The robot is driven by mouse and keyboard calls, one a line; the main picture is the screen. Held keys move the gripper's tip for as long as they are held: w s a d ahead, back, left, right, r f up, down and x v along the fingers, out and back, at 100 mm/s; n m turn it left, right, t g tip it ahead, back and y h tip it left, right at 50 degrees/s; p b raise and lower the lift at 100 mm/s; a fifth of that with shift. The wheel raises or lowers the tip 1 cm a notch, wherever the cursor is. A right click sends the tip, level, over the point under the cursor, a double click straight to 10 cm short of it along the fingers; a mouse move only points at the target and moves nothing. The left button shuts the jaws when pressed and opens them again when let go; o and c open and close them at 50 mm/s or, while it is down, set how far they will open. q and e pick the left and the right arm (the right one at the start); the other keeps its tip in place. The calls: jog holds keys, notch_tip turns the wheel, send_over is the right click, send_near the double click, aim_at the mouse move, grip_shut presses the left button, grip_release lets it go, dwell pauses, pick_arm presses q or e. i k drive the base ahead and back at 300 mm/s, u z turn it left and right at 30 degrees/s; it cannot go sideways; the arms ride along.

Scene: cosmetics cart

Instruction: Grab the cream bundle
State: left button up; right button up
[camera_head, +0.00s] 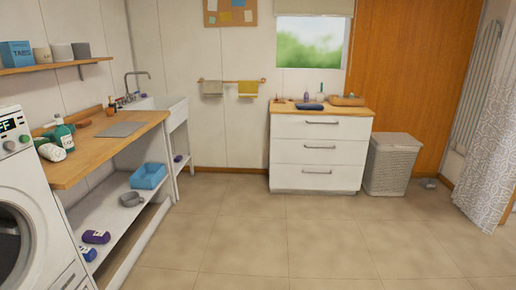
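A pale, whitish bundle-like item (53,152) lies at the front left of the wooden counter (96,150). It is small in the picture, so I cannot tell whether it is the cream bundle. A green bottle (64,137) stands right behind it, and another dark green item (41,142) is beside it. Neither of my grippers is in the head view.
A washing machine (28,205) stands at the left. The lower shelf (112,222) holds purple bundles (95,237), a grey bowl (132,199) and a blue bin (148,177). A white drawer cabinet (318,155) and a hamper (391,165) stand at the back. The tiled floor is clear.

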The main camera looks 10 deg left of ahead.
aim_at(56, 154)
jog(key=u, duration=0.25)
jog(key=i, duration=1.95)
jog(key=u, duration=0.85)
jog(key=i, duration=1.65)
jog(key=u, duration=2)
jog(key=i, duration=0.85)
jog(key=u, duration=0.8)
